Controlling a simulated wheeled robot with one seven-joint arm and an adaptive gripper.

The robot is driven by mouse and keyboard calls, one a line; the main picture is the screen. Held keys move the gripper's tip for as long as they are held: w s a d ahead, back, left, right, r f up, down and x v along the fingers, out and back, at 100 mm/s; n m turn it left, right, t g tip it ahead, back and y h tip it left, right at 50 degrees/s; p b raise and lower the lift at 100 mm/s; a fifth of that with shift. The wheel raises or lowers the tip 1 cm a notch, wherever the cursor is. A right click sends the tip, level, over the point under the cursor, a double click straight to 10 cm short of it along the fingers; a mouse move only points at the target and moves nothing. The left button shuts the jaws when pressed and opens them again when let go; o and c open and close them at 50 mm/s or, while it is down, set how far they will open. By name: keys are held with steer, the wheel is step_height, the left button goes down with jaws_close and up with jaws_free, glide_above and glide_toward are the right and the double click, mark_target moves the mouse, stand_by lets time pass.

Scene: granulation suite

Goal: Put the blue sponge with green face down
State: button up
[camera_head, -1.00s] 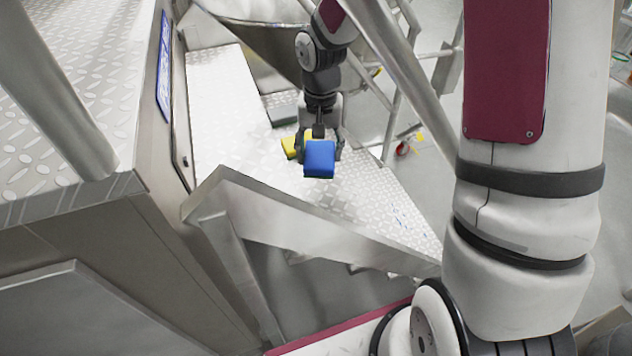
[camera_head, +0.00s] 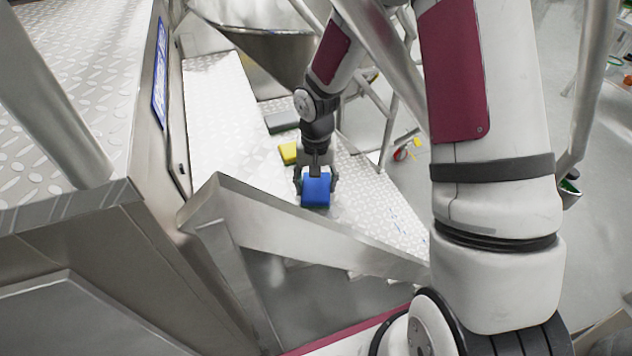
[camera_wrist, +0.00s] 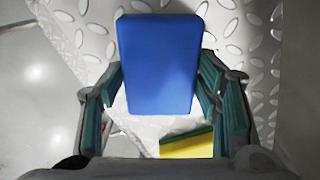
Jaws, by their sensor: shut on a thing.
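The blue sponge (camera_head: 316,188) is between the fingers of my gripper (camera_head: 316,178), over the diamond-plate step in the head view. A thin dark green edge shows along its lower side. In the wrist view the blue sponge (camera_wrist: 158,62) fills the space between the two fingers of my gripper (camera_wrist: 160,88), its plain blue face toward the camera. My gripper is shut on it. Whether the sponge touches the plate cannot be told. Its green face is mostly hidden.
A yellow sponge (camera_head: 288,152) lies on the plate (camera_head: 215,105) behind the gripper; its yellow and green sides show in the wrist view (camera_wrist: 188,145). A dark grey block (camera_head: 281,122) lies farther back. A metal rail (camera_head: 300,225) crosses in front. Bare plate lies left and right.

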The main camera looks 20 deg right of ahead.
mark_target(316, 185)
steer(key=o, duration=1)
steer(key=shift+f, duration=0.1)
steer(key=shift+c, duration=0.2)
step_height(316, 185, up, 12)
steer(key=shift+r+p, duration=0.2)
steer(key=shift+p, duration=0.1)
